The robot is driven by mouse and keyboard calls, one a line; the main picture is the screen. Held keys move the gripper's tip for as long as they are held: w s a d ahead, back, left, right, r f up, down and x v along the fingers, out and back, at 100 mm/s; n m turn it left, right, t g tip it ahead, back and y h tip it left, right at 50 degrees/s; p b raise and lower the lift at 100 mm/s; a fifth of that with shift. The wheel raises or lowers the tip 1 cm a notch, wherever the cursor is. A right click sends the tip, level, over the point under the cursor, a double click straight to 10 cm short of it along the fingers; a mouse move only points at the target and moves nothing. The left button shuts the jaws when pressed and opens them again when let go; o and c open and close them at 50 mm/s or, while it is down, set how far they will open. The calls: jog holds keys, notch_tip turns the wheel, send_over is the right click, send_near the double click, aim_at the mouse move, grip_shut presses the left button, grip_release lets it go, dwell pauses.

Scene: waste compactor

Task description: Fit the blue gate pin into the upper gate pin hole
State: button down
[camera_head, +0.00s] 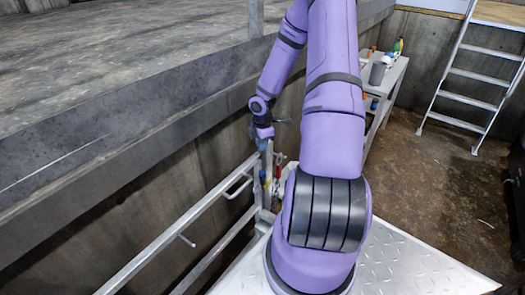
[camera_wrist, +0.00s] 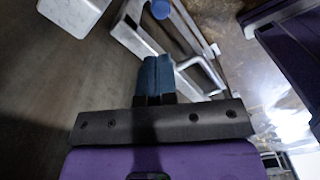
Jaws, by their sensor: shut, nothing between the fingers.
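A blue rounded piece, which looks like the end of the blue gate pin (camera_wrist: 161,9), shows at the top of the wrist view beside the grey gate frame (camera_wrist: 190,62). My gripper (camera_wrist: 156,60) has its two blue-grey fingers pressed together, with nothing between them. The blue piece lies beyond the fingertips, apart from them in the picture. In the head view my gripper (camera_head: 264,146) points down over the end post of the metal gate (camera_head: 205,222). Small blue, yellow and red parts show at that post, too small to tell apart. I cannot make out the upper pin hole.
A concrete ledge (camera_head: 100,110) runs along the left, close to my arm. A grey bench (camera_head: 392,75) with bottles and tools stands behind the gate. A ladder (camera_head: 475,75) leans at the back right. A tread-plate platform (camera_head: 400,268) lies below; brown floor is open on the right.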

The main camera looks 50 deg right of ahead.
aim_at(262, 171)
notch_tip(262, 171, down, 6)
jog(key=n, duration=0.7)
jog(key=shift+n, duration=0.3)
jog(key=shift+f, duration=2.95)
jog(key=shift+f, duration=0.3)
notch_tip(262, 171, up, 14)
jog(key=shift+s+f, duration=0.1)
jog(key=shift+f, duration=0.05)
